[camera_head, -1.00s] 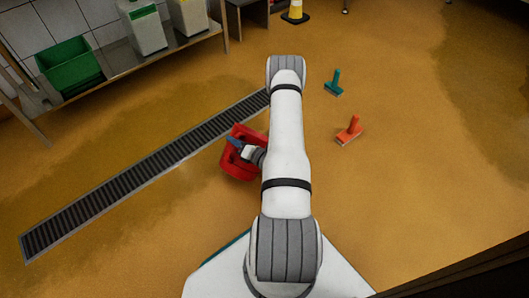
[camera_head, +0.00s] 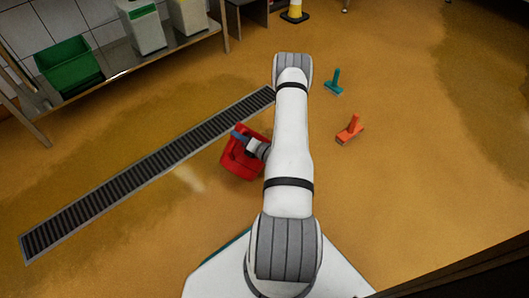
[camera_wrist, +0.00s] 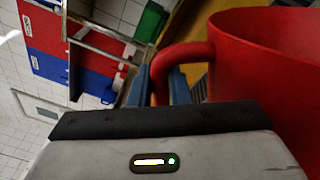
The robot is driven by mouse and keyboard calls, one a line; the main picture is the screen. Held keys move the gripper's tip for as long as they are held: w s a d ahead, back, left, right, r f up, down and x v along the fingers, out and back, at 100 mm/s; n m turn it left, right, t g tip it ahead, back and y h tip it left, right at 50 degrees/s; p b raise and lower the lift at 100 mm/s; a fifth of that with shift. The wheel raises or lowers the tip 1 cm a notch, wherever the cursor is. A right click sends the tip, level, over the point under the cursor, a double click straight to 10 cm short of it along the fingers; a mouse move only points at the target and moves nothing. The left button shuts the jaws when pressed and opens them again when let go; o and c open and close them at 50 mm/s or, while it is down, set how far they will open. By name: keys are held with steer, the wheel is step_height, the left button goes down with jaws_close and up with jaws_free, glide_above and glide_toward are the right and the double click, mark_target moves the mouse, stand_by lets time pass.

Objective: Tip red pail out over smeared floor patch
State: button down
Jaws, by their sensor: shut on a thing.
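The red pail (camera_head: 239,164) hangs tilted beside the floor drain, left of my arm in the head view. It fills the right of the wrist view (camera_wrist: 275,45). My gripper (camera_head: 243,139) is shut on the pail's handle; its blue fingers (camera_wrist: 168,88) sit on both sides of the red handle in the wrist view. A faint pale smear (camera_head: 188,179) shows on the ochre floor, left of and apart from the pail, on the near side of the drain.
A slatted floor drain (camera_head: 130,180) runs diagonally. A teal brush (camera_head: 335,83) and an orange brush (camera_head: 350,130) stand right of my arm. A bench with a green crate (camera_head: 68,65) is at upper left. A yellow-and-white cone (camera_head: 295,10) stands behind. Lower-left floor is clear.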

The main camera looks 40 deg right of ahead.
steer(key=shift+w+d+m, duration=0.2)
steer(key=shift+d+m, duration=0.2)
steer(key=shift+d, duration=0.2)
steer(key=shift+d+f, duration=0.15)
steer(key=shift+d, duration=0.15)
